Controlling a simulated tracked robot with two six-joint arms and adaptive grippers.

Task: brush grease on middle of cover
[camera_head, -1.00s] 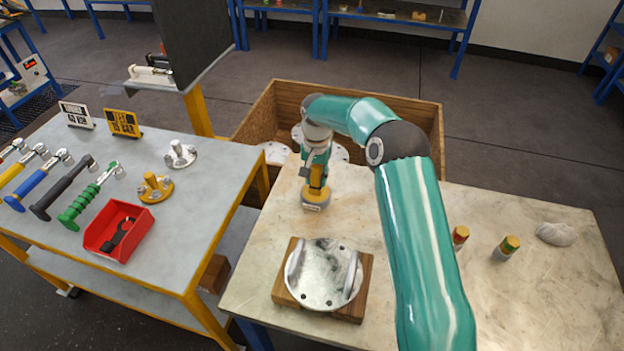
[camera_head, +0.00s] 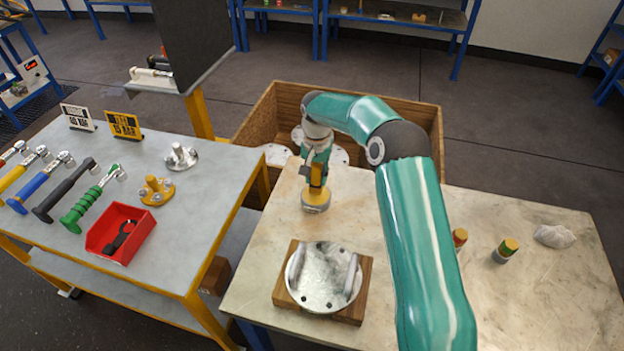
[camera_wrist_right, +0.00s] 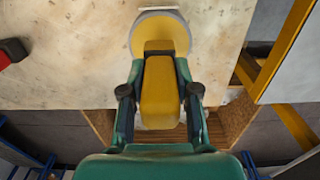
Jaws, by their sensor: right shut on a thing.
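The cover is a round silver metal plate (camera_head: 325,272) with two raised lugs. It lies on a square wooden block (camera_head: 283,297) on the near part of the pale table. My left gripper is not in view.
Two small banded cylinders (camera_head: 507,250) and a grey rag (camera_head: 554,235) are right of my arm. A wooden crate (camera_head: 262,119) stands behind the table. The left table holds a red bin (camera_head: 139,240), several coloured-handled tools and flanged parts. The tabletop between tool and cover is clear.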

